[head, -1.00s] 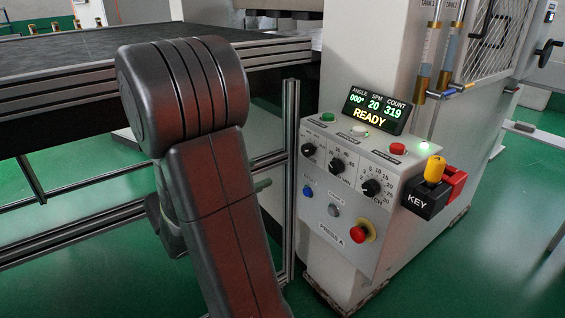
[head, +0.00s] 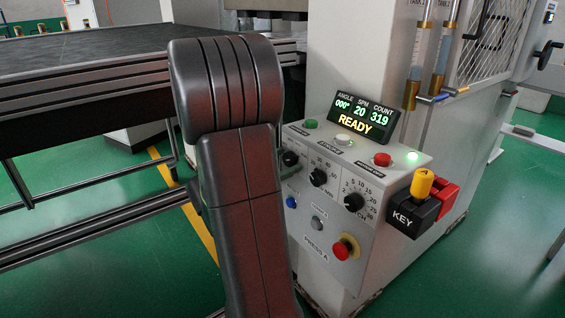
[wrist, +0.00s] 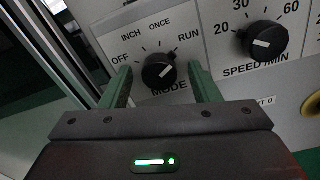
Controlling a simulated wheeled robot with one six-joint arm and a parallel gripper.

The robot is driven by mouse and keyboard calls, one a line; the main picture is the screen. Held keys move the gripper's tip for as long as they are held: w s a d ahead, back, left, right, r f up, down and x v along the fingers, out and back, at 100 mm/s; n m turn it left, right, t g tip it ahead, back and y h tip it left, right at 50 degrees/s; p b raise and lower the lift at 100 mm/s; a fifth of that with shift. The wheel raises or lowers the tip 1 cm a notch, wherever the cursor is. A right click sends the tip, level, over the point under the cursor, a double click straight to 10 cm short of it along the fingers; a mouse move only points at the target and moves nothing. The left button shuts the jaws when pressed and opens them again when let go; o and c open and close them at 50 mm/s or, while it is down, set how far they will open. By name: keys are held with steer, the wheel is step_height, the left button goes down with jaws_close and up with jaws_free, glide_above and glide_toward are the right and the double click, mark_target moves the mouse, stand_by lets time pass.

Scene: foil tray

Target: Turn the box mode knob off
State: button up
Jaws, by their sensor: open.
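The black round mode knob (wrist: 158,71) sits on the pale panel in the wrist view, under the labels OFF, INCH, ONCE and RUN. My gripper (wrist: 159,67) is open, with one green finger on each side of the knob. I cannot tell whether either finger touches it. In the head view, my arm hides most of the gripper, and the mode knob (head: 290,158) shows just beside the arm at the panel's left edge.
The speed knob (wrist: 262,41) is close to the right of the mode knob. A red emergency button (head: 342,250), a display reading READY (head: 355,122) and a yellow key switch (head: 422,183) are farther right. A dark table (head: 80,62) stands at the left.

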steer(key=c, duration=1)
